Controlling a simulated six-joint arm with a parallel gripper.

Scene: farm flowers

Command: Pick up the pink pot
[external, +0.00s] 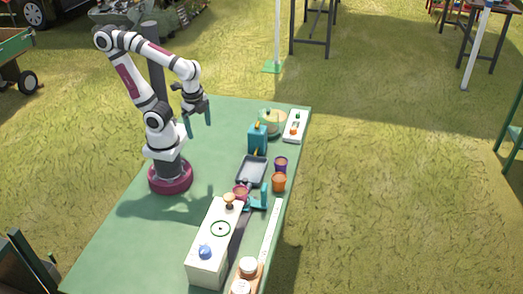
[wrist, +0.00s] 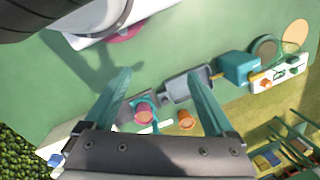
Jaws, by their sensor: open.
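The pink pot (external: 241,192) is small and stands on the green table, between the grey tray and the long white box. In the wrist view the pink pot (wrist: 143,113) shows below the space between my fingers, near the left finger. Its lower part is hard to make out. My gripper (external: 199,127) is open and empty, high above the table, and the pot is well below it and to the right. In the wrist view my gripper's two teal fingers (wrist: 158,78) are spread wide apart.
An orange pot (external: 279,182) and a purple pot (external: 281,164) stand near the right table edge. A teal stand (external: 258,200) is close beside the pink pot. A grey tray (external: 252,170), a teal container (external: 257,139) and a white box (external: 208,262) are nearby. The table's left side is clear.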

